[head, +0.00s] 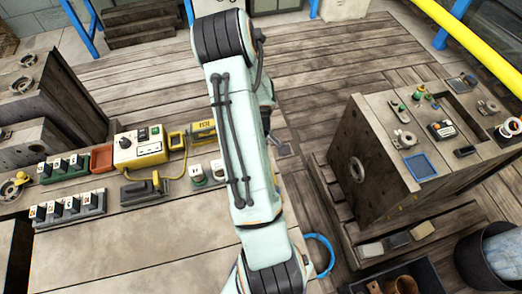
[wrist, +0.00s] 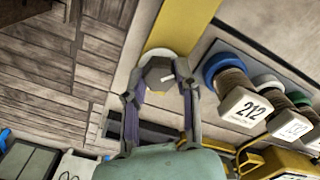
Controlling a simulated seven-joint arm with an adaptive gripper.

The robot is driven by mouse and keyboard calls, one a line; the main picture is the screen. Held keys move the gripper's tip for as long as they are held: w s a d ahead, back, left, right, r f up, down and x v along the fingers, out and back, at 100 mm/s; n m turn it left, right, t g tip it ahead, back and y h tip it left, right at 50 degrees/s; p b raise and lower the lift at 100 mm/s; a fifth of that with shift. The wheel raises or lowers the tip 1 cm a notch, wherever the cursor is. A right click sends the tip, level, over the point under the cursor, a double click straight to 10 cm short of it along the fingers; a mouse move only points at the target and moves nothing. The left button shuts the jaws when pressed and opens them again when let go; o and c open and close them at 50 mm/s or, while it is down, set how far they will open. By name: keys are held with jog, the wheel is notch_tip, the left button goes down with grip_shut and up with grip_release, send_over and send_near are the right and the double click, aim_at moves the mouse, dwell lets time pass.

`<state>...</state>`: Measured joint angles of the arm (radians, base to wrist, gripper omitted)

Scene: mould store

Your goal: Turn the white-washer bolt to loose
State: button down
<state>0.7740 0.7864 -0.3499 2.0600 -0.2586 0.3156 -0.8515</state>
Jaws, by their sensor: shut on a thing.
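In the wrist view, the white-washer bolt (wrist: 156,72) has a grey hexagonal head with a short pale mark on its face. Its white washer (wrist: 160,52) shows as a rim behind the head. My gripper (wrist: 158,88) has one finger on each side of the head and is shut on it. A yellow strip (wrist: 184,22) runs up behind the bolt. In the head view my arm hides the gripper and the bolt. I cannot read the bolt's turn setting.
Right of the gripper in the wrist view stands a row of tagged cylindrical pieces, the nearest with a blue collar (wrist: 214,64) and a tag reading 212 (wrist: 246,109).

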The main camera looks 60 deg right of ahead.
jog(key=n, duration=0.7)
jog(key=shift+s+f, duration=0.1)
jog(key=n, duration=0.6)
jog(key=shift+n, duration=0.3)
jog(key=n, duration=1.2)
jog(key=shift+n, duration=0.3)
jog(key=c, duration=0.8)
grip_release()
notch_tip(320, 180, up, 12)
